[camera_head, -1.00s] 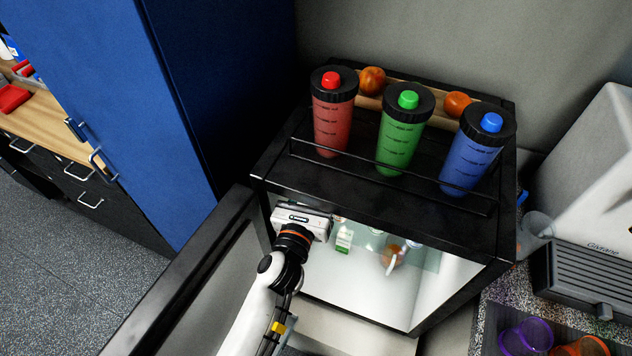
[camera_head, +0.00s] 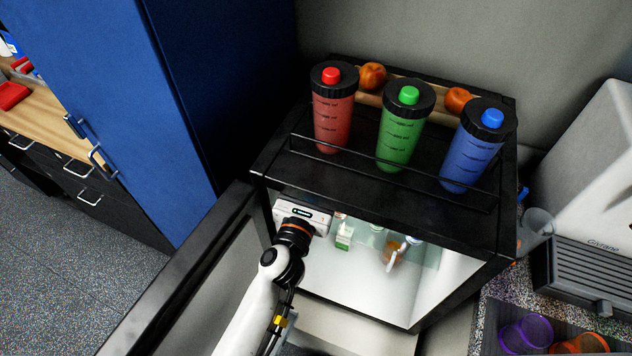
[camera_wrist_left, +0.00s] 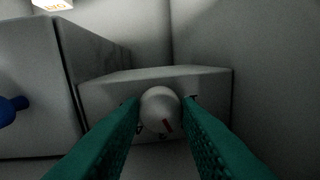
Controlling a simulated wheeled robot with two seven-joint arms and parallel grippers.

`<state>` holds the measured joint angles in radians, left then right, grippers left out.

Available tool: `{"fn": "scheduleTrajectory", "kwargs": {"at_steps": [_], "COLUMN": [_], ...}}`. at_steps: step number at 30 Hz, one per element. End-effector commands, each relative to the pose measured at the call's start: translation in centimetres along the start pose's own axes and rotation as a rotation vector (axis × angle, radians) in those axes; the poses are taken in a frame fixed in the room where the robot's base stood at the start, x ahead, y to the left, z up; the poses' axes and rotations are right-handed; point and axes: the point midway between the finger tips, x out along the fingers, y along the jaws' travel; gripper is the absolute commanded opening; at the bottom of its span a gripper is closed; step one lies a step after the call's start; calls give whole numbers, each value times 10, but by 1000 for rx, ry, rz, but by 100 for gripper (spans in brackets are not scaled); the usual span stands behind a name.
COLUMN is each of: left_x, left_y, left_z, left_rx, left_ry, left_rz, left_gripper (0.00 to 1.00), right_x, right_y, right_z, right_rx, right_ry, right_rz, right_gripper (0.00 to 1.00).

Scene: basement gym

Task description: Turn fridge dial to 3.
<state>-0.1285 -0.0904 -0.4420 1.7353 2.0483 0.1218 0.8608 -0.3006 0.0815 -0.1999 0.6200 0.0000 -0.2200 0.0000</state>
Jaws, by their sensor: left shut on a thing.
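The fridge (camera_head: 395,222) is a small black unit with a pale, lit inside and its door (camera_head: 185,265) open to the left. The dial (camera_wrist_left: 160,108) is a round white knob on a pale box inside, seen in the left wrist view. Its red mark points down and slightly right; the markings around it are mostly covered and unreadable. My left gripper (camera_wrist_left: 161,120) is shut on the dial, one green finger on each side. In the head view its housing is inside the fridge's upper left opening, and the fingers and dial are hidden. My right gripper is not in view.
Red (camera_head: 333,115), green (camera_head: 404,130) and blue (camera_head: 472,155) bottles stand on the fridge top behind a thin rail. A small carton (camera_head: 343,239) and a jug (camera_head: 393,255) stand inside. A blue cabinet (camera_head: 170,100) is at left, a white machine (camera_head: 590,190) at right.

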Motion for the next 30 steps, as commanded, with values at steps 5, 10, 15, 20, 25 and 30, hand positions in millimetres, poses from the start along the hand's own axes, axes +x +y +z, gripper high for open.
{"fn": "scheduleTrajectory", "kwargs": {"at_steps": [5,10,15,20,25,30], "left_x": [0,0,0,0,0,-2], "left_y": [0,0,0,0,0,0], "left_z": [1,0,1,1,1,1], "left_rx": [145,182,180,178,178,178], "left_ry": [11,13,13,13,13,12], "left_rz": [1,1,1,1,1,1], "left_gripper": [7,7,7,49,51,51], "right_x": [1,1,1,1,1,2], "right_y": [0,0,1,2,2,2], "right_z": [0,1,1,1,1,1], "right_rx": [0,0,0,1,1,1], "right_ry": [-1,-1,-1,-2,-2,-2], "right_rz": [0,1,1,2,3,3], "right_gripper": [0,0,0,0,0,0]}}
